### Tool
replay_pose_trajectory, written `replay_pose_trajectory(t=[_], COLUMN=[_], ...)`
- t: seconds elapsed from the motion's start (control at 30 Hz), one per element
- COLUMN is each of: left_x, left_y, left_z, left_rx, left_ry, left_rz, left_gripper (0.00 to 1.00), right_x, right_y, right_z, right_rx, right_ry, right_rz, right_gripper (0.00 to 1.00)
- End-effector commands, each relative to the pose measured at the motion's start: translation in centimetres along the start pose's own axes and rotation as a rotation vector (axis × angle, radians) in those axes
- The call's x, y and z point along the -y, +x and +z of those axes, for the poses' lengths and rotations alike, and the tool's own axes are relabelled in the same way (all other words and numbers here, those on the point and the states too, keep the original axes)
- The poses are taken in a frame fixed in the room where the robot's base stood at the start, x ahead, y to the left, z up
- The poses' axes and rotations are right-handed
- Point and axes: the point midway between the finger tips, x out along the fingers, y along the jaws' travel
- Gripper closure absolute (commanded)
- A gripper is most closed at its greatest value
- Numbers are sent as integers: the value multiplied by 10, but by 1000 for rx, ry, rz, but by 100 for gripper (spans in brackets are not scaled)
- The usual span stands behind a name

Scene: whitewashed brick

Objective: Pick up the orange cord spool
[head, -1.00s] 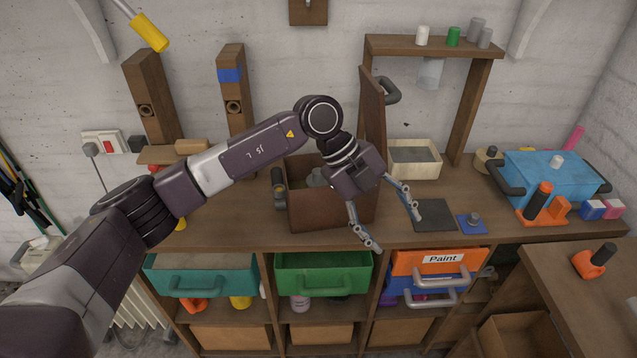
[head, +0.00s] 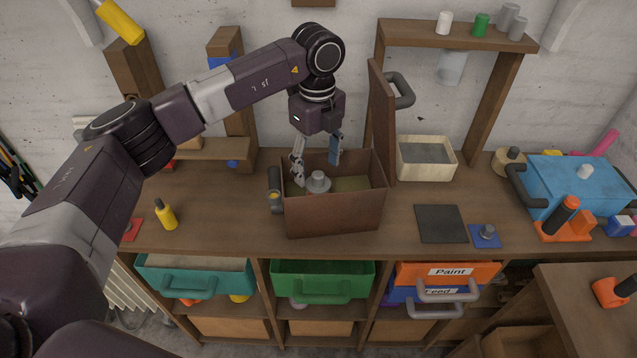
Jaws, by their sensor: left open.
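No thing in view is clearly an orange cord spool. My left gripper (head: 316,171) is open, pointing down into the open brown box (head: 335,213) on the workbench. Its fingers stand on either side above a grey, round, knobbed object (head: 318,185) in the box. I cannot tell whether they touch it. The box's front wall hides part of its inside. Another orange piece with a black handle (head: 613,291) lies on the nearer right surface. My right gripper is not in view.
The box's raised lid (head: 381,120) stands right of my gripper. A cream tray (head: 426,158), a dark mat (head: 440,224) and a blue toolbox (head: 580,185) lie further right. A yellow bottle (head: 166,215) stands left. The bench's front left is mostly clear.

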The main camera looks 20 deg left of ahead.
Motion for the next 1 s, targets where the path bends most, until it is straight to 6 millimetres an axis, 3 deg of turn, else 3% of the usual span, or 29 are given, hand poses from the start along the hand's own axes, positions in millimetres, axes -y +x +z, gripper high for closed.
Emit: replay_pose_trajectory(t=[0.1, 0.2, 0.33, 0.47, 0.57, 1.0], left_x=[-2, -1, -1, 0, 0, 0], left_y=[13, 29, 42, 45, 45, 45], left_z=[1, 2, 2, 2, 2, 2], left_rx=[-1, -1, -1, 0, 0, -1], left_ry=[-1, 0, 1, 1, 1, 1], left_rz=[6, 4, 2, -1, 0, -1], left_gripper=[38, 38, 38, 38, 38, 84], right_x=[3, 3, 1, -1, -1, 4], right_y=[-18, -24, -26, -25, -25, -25], right_z=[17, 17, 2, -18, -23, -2], right_rx=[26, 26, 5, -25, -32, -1], right_ry=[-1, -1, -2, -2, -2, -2], right_rz=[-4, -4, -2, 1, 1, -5], right_gripper=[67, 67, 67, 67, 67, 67])
